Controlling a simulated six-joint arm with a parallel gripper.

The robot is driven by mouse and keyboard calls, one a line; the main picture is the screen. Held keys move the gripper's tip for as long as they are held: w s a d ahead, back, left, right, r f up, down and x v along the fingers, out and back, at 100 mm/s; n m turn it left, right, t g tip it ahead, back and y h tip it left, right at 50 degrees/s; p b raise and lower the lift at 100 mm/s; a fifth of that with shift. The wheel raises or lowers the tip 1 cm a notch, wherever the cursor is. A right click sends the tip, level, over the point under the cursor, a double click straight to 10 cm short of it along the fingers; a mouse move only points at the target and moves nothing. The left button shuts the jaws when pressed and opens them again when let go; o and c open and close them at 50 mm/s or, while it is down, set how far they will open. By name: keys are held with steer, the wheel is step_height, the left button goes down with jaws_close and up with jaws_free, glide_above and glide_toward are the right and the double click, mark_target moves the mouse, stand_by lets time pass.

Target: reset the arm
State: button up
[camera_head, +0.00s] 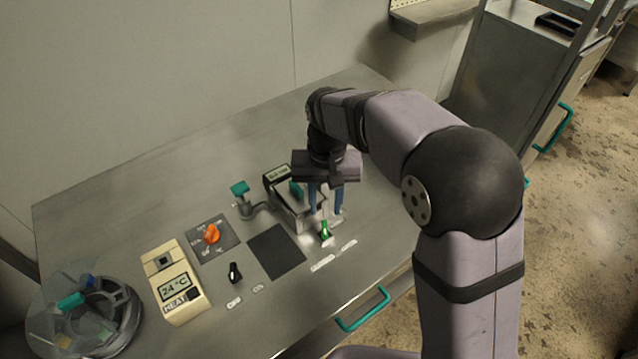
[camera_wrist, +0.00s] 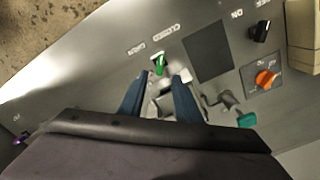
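My arm reaches over the metal bench from the right in the head view. My gripper (camera_head: 325,202) points down above the bench, with its two blue fingers apart. In the wrist view the gripper (camera_wrist: 160,88) is open, with a gap between the fingertips. A small green-handled lever (camera_head: 325,230) stands just in front of the fingers; it also shows beyond the fingertips in the wrist view (camera_wrist: 159,64). Behind and partly under the gripper is a metal device with a small display (camera_head: 278,174). I see nothing held, and I cannot tell whether the fingers touch the device.
A teal-topped valve (camera_head: 240,188), an orange knob (camera_head: 212,234), a black switch (camera_head: 235,272) and a dark square pad (camera_head: 276,252) lie left of the gripper. A cream heater box (camera_head: 174,283) reads 24 °C. A round clear-lidded vessel (camera_head: 85,318) stands far left. The bench's back is clear.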

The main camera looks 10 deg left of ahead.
steer(key=s+d+m+p, duration=0.1)
steer(key=s+d, duration=0.6)
steer(key=d, duration=0.3)
steer(key=s+d+f+p, duration=0.1)
steer(key=s+d, duration=0.7)
steer(key=d, duration=0.3)
steer(key=shift+s+d+f+m, duration=0.2)
steer(key=shift+f+m, duration=0.05)
steer(key=shift+m, duration=0.15)
